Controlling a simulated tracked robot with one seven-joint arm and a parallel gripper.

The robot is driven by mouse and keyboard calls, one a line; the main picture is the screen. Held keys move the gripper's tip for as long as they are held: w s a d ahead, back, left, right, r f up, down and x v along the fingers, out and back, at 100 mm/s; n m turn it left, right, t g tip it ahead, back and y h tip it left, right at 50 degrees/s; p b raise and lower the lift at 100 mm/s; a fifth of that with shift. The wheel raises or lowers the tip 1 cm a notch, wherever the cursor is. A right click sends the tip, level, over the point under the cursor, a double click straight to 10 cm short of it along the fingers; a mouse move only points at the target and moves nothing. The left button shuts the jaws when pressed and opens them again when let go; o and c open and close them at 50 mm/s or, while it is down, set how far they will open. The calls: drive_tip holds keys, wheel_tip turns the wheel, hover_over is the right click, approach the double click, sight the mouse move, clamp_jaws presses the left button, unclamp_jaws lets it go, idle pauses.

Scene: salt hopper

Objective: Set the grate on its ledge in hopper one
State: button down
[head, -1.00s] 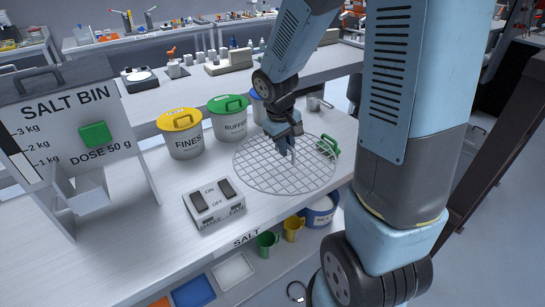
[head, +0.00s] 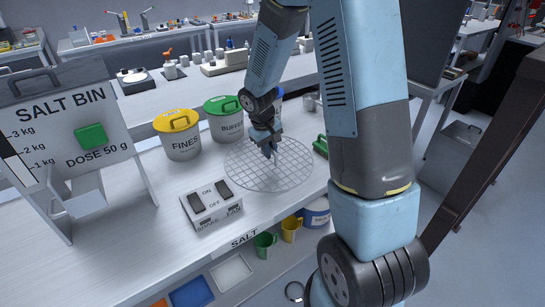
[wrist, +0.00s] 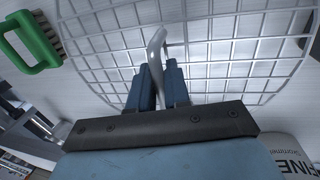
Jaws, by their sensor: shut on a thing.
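The grate (head: 238,174) is a round wire mesh above or on the worktop; I cannot tell whether it is clear of the surface. My gripper (head: 268,152) is over its middle and shut on its upright pale handle. In the wrist view the handle (wrist: 156,48) stands between my two fingers (wrist: 156,88), with the mesh (wrist: 225,55) spread beyond them. I cannot make out hopper one or its ledge in these views.
A green brush (head: 320,146) lies right of the grate. Yellow FINES (head: 182,142) and green-lidded (head: 226,124) tubs stand behind it. A switch box (head: 212,204) is in front left, the SALT BIN (head: 75,130) farther left. A grey container (head: 458,155) stands right.

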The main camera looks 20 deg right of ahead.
drive_tip(key=f, duration=0.3)
drive_tip(key=shift+w+f, duration=0.2)
drive_tip(key=c, duration=1.1)
unclamp_jaws()
